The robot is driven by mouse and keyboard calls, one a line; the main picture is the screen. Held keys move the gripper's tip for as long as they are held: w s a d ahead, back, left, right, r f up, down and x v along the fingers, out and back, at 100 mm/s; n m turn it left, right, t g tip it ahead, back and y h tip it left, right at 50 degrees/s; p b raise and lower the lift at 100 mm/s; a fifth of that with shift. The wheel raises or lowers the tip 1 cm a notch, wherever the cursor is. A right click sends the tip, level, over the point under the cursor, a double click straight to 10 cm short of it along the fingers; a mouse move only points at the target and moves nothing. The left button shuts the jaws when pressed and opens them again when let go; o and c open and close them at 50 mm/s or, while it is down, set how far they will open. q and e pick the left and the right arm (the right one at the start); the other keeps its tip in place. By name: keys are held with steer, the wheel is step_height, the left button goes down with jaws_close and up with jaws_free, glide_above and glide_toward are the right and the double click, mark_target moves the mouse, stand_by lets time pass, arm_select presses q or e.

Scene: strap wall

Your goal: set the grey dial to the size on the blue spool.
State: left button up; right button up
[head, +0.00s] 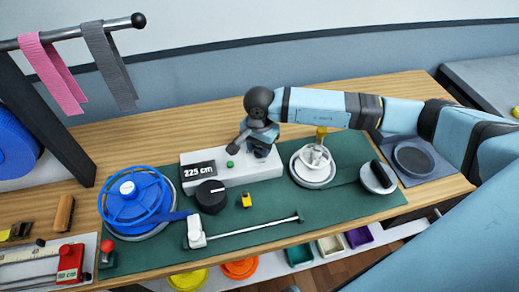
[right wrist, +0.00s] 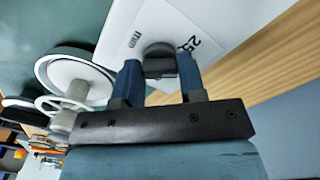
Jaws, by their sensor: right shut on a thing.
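My right gripper (head: 262,150) points down over the box's right end. In the right wrist view, its fingers (right wrist: 158,75) are closed on the dark grey dial (right wrist: 158,51). Beside the dial, the box face shows "25" and "mm". In the head view the gripper hides the dial. The blue spool (head: 134,214) lies on the mat's left; the marking on its white hub is too small to read. My left gripper is not in view.
A black knob (head: 211,195) with a white line stands before the box. A white slider on a rail (head: 250,229) lies in front, with a small yellow piece (head: 246,200) behind it. A white reel (head: 313,166) stands right. Pink (head: 54,72) and grey (head: 108,64) straps hang left.

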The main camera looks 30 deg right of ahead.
steer(key=m+b, duration=0.3)
steer(key=m, duration=0.2)
steer(key=shift+f+m, duration=0.15)
steer(key=shift+m, duration=0.15)
steer(key=shift+m+b, duration=0.55)
steer(key=shift+m, duration=0.35)
steer(key=m+b, duration=0.1)
steer(key=m, duration=0.1)
steer(key=shift+m, duration=0.3)
steer(key=m+b, duration=0.1)
steer(key=m, duration=0.1)
steer(key=shift+m, duration=0.4)
steer(key=m+b, duration=0.1)
steer(key=m, duration=0.1)
steer(key=shift+m, duration=0.3)
steer(key=m, duration=0.3)
steer(key=shift+b, duration=0.3)
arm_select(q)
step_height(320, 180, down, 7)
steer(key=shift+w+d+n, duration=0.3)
arm_select(e)
steer(key=shift+r+m, duration=0.2)
steer(key=shift+m, duration=0.3)
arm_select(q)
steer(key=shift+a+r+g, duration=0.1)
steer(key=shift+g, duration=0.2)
